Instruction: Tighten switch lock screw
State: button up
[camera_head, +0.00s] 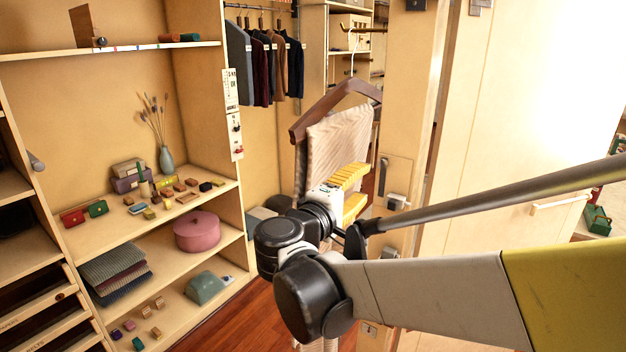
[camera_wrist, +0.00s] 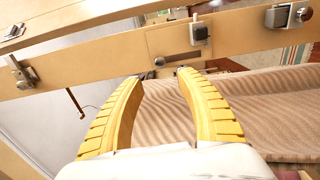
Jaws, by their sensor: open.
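My gripper (camera_head: 357,192) has yellow ribbed fingers and is open. In the wrist view its two fingers (camera_wrist: 160,80) stand apart with nothing between them. Beyond the fingertips is a pale wooden post with a plate (camera_wrist: 165,42), a dark slot and a grey metal block (camera_wrist: 200,33). A small round dark knob (camera_wrist: 158,62) shows at its lower edge, just past the fingertips. In the head view a dark plate (camera_head: 381,177) and a metal fitting (camera_head: 397,201) sit on the post right of my gripper. I cannot tell which part is the switch lock screw.
A striped beige cloth (camera_head: 335,140) hangs on a brown hanger (camera_head: 335,103) right behind my gripper; it also fills the wrist view's right side (camera_wrist: 265,105). A white switch panel (camera_head: 233,115) is on the shelf upright. Shelves at left hold a pink pot (camera_head: 197,233) and small items.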

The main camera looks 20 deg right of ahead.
aim_at(382, 165)
jog(key=w+d+n+p, duration=0.1)
jog(key=w+d+n, duration=0.1)
jog(key=d, duration=0.1)
jog(key=w+d+n+p, duration=0.1)
jog(key=w+d+n, duration=0.1)
jog(key=w+d, duration=0.1)
jog(key=w+d+n+p, duration=0.1)
jog(key=w+d+n, duration=0.1)
jog(key=d, duration=0.1)
jog(key=shift+w, duration=0.3)
dwell(0.3)
grip_shut()
